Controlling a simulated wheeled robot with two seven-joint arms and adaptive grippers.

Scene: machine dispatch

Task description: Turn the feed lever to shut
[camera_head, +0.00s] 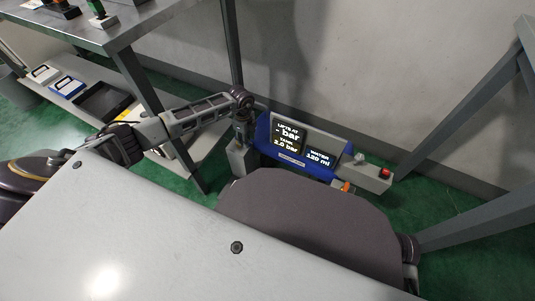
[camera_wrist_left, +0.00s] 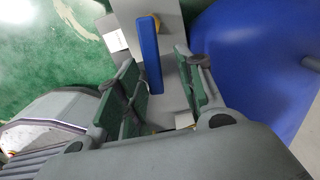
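A blue bar-shaped lever handle (camera_wrist_left: 150,55), with yellow at its end, shows in the left wrist view above a grey plate. My left gripper (camera_wrist_left: 158,78) is open, with one green-padded finger on each side of the handle. I cannot tell whether either finger touches it. In the head view my left arm reaches from the left, and the gripper (camera_head: 242,128) points down at the left end of the blue machine (camera_head: 262,132). The lever is hidden there. My right gripper is not in view.
The machine's display (camera_head: 290,136) reads "- bar", tank 2.0 bar and water 120 ml. A red button (camera_head: 385,172) sits on a grey box at its right. A grey shelf unit (camera_head: 130,20) stands at left. A grey frame leg (camera_head: 470,105) stands at right.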

